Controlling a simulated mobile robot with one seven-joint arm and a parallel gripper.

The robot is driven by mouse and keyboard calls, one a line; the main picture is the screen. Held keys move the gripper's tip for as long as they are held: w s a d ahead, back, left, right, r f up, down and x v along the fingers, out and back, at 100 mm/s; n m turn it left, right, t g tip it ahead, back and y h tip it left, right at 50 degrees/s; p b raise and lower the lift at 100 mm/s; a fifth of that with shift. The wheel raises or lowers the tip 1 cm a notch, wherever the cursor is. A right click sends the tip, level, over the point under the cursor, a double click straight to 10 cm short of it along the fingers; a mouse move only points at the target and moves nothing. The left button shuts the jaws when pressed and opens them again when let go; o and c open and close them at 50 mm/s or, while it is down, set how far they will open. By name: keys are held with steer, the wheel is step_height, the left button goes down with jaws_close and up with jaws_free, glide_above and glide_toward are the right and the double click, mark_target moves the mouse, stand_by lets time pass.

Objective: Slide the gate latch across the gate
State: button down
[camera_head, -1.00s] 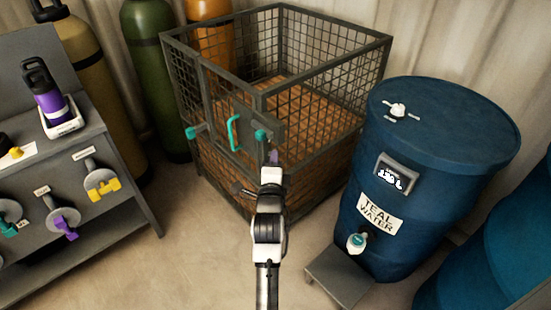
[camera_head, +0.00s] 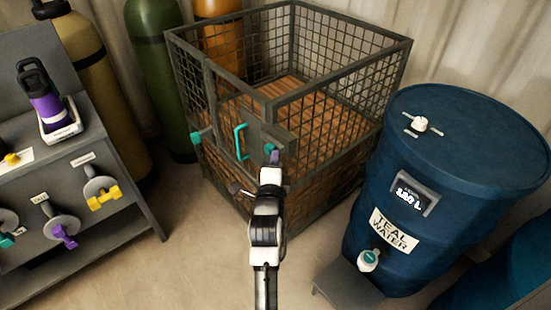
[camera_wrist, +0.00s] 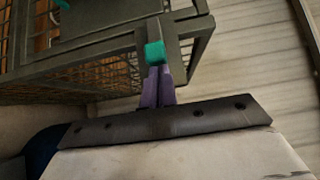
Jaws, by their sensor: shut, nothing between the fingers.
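The gate is the hinged front panel of a dark wire-mesh cage (camera_head: 345,70). A teal pull handle (camera_head: 240,141) stands on it, with a teal piece (camera_head: 196,138) to its left. A grey plate (camera_head: 262,132) is at the gate's right side. The latch's teal knob (camera_wrist: 155,53) shows clearly in the wrist view, on a grey bar; in the head view my gripper mostly hides it. My gripper (camera_head: 274,156) has purple fingers, shut and empty. In the wrist view its fingertips (camera_wrist: 158,70) are right at the knob's lower edge; I cannot tell whether they touch.
A blue barrel labelled "TEAL WATER" (camera_head: 455,150) stands right of the cage, with a tap and a low grey stand (camera_head: 345,285). A grey bench (camera_head: 125,205) with coloured handles is at left. Gas cylinders (camera_head: 160,70) stand behind. Bare floor (camera_head: 190,235) lies between bench and cage.

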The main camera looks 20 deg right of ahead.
mark_target(265, 149)
steer(key=w+b, duration=0.1)
steer(key=w+a+b, duration=0.1)
steer(key=w, duration=0.1)
steer(key=shift+w+a+f, duration=0.15)
steer(key=shift+w, duration=0.15)
steer(key=shift+w+a, duration=0.1)
steer(key=shift+w, duration=0.15)
steer(key=shift+r, duration=0.3)
steer(key=shift+a, duration=0.1)
